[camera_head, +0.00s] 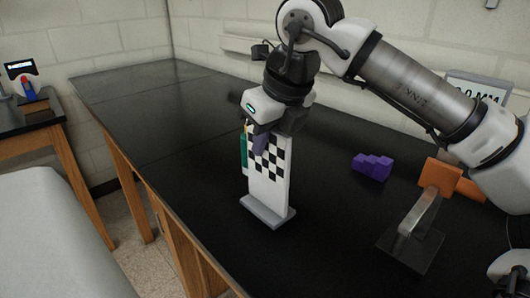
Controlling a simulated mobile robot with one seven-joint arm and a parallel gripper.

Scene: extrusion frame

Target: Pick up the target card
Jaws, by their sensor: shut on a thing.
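The target card (267,172) is a white upright panel with a black-and-white checkered pattern on its upper part. It stands on a flat light grey base (267,213) near the front edge of the black-topped table. My gripper (264,140) comes down from above and is shut on the card's top edge. The fingers hide part of that edge. The base looks close to the table top, but I cannot tell whether it touches it.
A green-and-white upright object (244,150) stands just behind the card's left side. The black table (150,110) is clear at the far left.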

